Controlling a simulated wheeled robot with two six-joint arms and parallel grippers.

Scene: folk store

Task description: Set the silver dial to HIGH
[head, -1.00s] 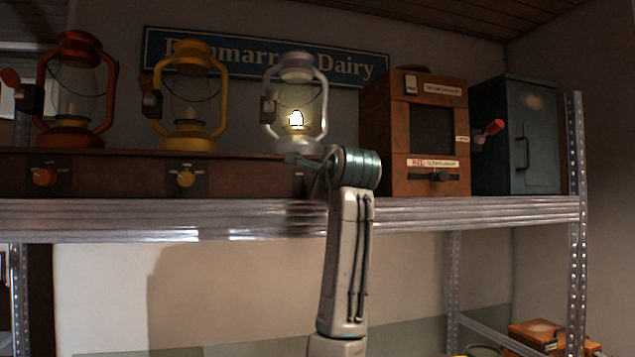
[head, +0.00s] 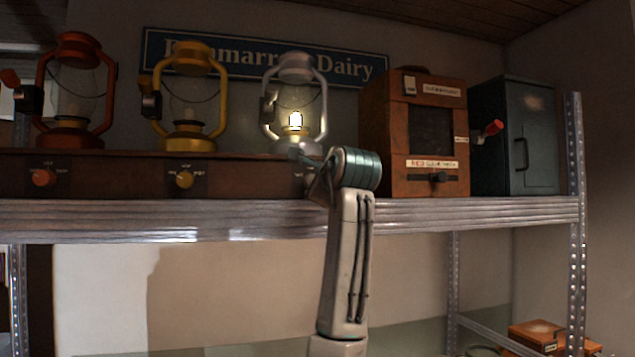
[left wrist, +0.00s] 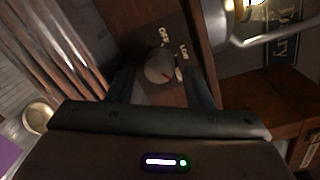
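The silver dial (left wrist: 158,70) sits on a dark wooden panel in the left wrist view, with OFF and LOW labels beside it and a third label partly hidden by a finger. Its red mark points toward that third label. My left gripper (left wrist: 160,88) is open, with one finger on each side of the dial and gaps visible. In the head view the dial is hidden behind my left arm (head: 350,230). The silver lantern (head: 295,100) above it is lit with a bright flame. My right gripper is not in view.
A yellow lantern (head: 187,100) with a yellow dial (head: 184,180) and a red lantern (head: 75,95) with an orange dial (head: 43,178) stand to the left. A wooden box (head: 397,150) and a grey cabinet (head: 530,140) stand right. The metal shelf edge (head: 480,210) runs below.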

